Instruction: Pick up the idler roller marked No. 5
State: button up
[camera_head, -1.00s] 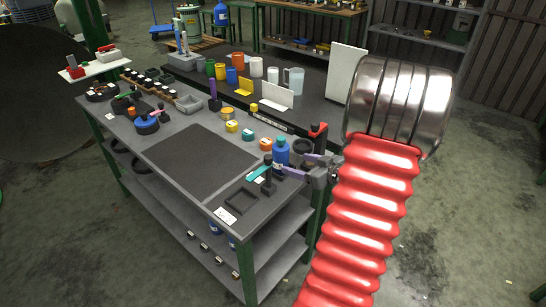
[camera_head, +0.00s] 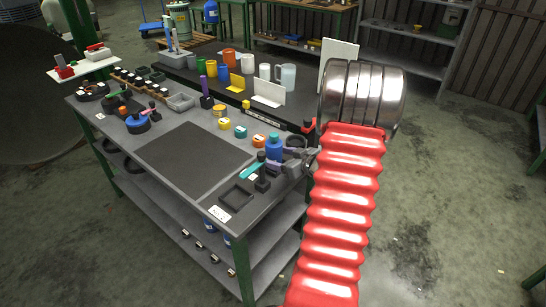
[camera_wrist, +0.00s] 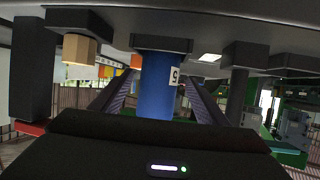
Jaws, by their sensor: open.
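The blue idler roller (camera_wrist: 157,88) stands centrally in the wrist view, with a white label reading 5 on its side. It also shows as a blue cylinder (camera_head: 274,147) near the right end of the bench in the head view. My gripper (camera_wrist: 162,98) is open, with one dark ridged finger on each side of the roller. Whether either finger touches it I cannot tell. In the head view my gripper (camera_head: 282,158) reaches in from the right at the roller, and its purple-grey fingers partly hide the lower part of it.
Orange and teal small rollers (camera_head: 258,140) lie to the left. A dark ring (camera_head: 296,143) is just behind. The dark mat (camera_head: 195,155) is clear.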

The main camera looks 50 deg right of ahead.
jog(key=shift+w+f, duration=0.25)
jog(key=shift+w, duration=0.25)
jog(key=shift+x, duration=2.55)
jog(key=shift+d, duration=0.15)
jog(key=shift+c, duration=0.5)
jog(key=c, duration=1.4)
jog(key=shift+r, duration=0.15)
notch_tip(320, 180, up, 10)
